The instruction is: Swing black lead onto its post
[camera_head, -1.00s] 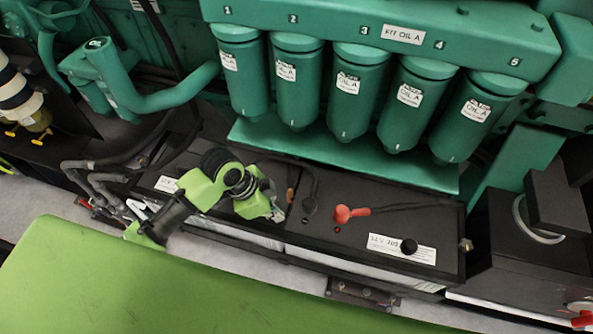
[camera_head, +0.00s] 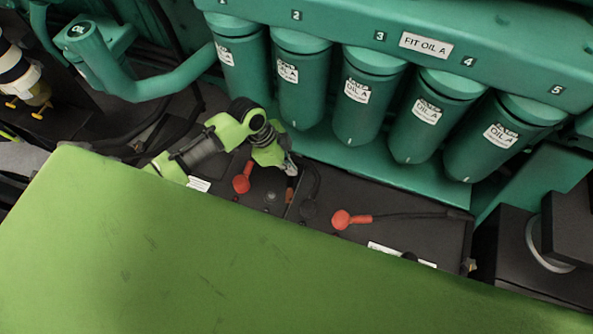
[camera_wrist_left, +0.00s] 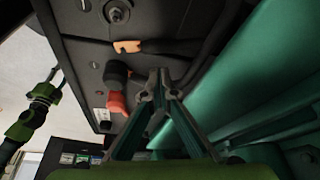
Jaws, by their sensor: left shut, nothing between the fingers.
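A black lead with a bare copper-coloured end (camera_head: 290,195) lies over the dark battery top; this end also shows in the wrist view (camera_wrist_left: 128,46). A round metal post (camera_wrist_left: 118,12) stands beside it, apart from the lug, and shows faintly in the head view (camera_head: 270,196). A black cap (camera_head: 309,208) sits on the other side of the lug. My left gripper (camera_head: 291,168) is just behind the lug, its fingers (camera_wrist_left: 155,88) together and empty.
Red caps stand at left (camera_head: 241,184) and right (camera_head: 340,219) on the batteries. Green oil filters (camera_head: 357,95) hang close behind. A broad green surface (camera_head: 200,260) covers the foreground and hides the batteries' front. A black box (camera_head: 510,245) stands at right.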

